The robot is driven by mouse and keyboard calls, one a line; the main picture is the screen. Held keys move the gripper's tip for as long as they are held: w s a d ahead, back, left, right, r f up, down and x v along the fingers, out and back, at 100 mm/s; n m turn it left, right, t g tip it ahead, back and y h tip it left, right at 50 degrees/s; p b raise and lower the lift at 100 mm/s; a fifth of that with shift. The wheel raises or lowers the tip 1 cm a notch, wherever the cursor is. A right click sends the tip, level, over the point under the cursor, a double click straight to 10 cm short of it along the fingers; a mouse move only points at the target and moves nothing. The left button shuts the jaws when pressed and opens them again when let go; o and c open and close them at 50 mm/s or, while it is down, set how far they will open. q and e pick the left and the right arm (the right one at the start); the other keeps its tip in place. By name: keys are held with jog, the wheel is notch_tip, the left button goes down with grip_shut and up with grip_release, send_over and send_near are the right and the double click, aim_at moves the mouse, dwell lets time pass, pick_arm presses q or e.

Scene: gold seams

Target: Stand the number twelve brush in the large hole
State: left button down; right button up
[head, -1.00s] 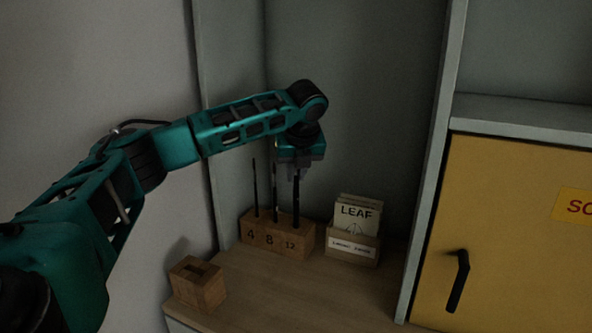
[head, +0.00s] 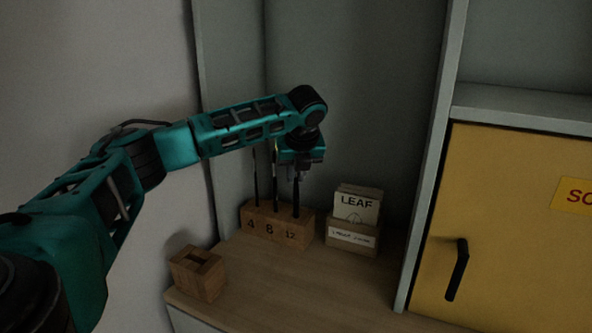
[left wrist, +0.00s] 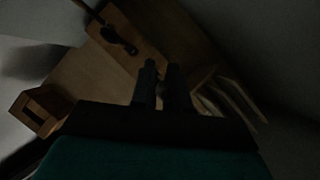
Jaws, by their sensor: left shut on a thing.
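The wooden block (head: 266,240) marked 4, 8 and 12 stands on the desk; it also shows in the left wrist view (left wrist: 146,45). The number twelve brush (head: 296,198), thin, dark and upright, is at the hole over the 12. My left gripper (head: 297,178) points down above that end of the block, shut on the brush. Its dark fingers (left wrist: 160,90) show in the left wrist view. The brush's top is hidden by the gripper, and its depth in the hole cannot be told. My right gripper is in neither view.
Two thinner brushes (head: 275,190) (head: 256,185) stand upright left of the held one. A card box marked LEAF (head: 351,240) is close to the block's right. A small slotted wooden block (head: 199,275) stands front left. The desk (head: 285,285) in front is clear.

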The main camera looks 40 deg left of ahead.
pick_arm(q)
jog(key=shift+f, duration=0.15)
jog(key=shift+f, duration=0.25)
dwell(0.3)
jog(key=c, duration=1)
grip_release()
jog(key=shift+c, duration=0.2)
jog(key=v, duration=1.3)
jog(key=shift+f, duration=0.1)
